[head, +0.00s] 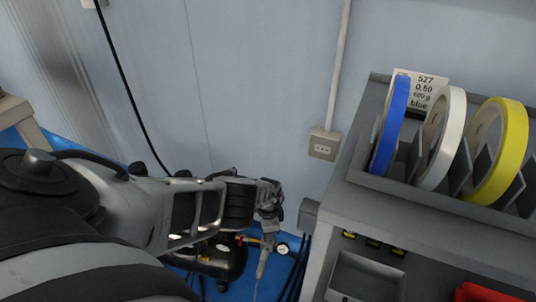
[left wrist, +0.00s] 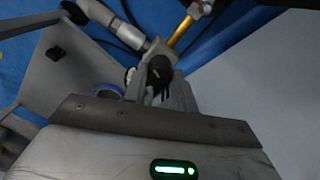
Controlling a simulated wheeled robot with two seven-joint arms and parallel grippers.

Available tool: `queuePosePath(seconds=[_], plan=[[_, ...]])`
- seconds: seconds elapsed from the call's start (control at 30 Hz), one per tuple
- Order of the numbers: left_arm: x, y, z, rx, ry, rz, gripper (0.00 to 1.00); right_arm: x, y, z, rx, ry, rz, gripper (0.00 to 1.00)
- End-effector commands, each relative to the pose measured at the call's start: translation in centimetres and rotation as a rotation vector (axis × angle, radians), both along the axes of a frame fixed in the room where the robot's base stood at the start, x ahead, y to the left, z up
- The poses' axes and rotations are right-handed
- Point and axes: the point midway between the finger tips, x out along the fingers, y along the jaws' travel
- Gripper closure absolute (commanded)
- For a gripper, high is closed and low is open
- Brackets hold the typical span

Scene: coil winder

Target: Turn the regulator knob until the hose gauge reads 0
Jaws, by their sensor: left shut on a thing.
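My left gripper (head: 270,203) reaches in from the left, near the side of the grey bench. In the left wrist view, its fingers (left wrist: 172,95) are shut on a black round knob (left wrist: 158,69), which appears to be the regulator knob. The gripper hides this knob in the head view. A small round gauge (head: 283,248) with a white face sits just below the gripper. Its needle and numbers are too small to read. My right gripper is in neither view.
A black compressor tank (head: 224,260) stands on the blue floor below my left arm. The grey bench (head: 366,225) at right carries a rack with blue (head: 390,125), white (head: 442,140) and yellow (head: 500,150) rolls. Dark cables hang beside the bench. A socket (head: 323,144) is on the wall.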

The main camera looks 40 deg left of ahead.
Motion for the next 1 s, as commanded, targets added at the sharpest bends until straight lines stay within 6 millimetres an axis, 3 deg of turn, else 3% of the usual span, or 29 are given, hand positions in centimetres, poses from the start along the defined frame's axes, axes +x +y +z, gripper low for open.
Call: queuePosePath(seconds=[0.3,0.83,0.87,0.9,0.93,1.0], plan=[[0.02,0.10,0.03,0.002,-0.001,0.118,0.96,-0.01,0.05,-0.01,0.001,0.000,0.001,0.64],[0.02,0.07,0.02,0.001,-0.001,0.139,0.96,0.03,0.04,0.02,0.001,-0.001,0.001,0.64],[0.02,0.07,0.02,0.002,-0.001,0.139,0.67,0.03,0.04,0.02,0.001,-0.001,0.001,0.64],[0.02,0.07,0.02,0.001,-0.001,0.139,0.56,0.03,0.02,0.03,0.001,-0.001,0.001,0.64],[0.02,0.07,0.02,0.001,-0.001,0.138,0.51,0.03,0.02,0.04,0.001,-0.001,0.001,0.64],[0.02,0.06,0.02,0.001,-0.001,0.138,0.51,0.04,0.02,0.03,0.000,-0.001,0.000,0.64]])
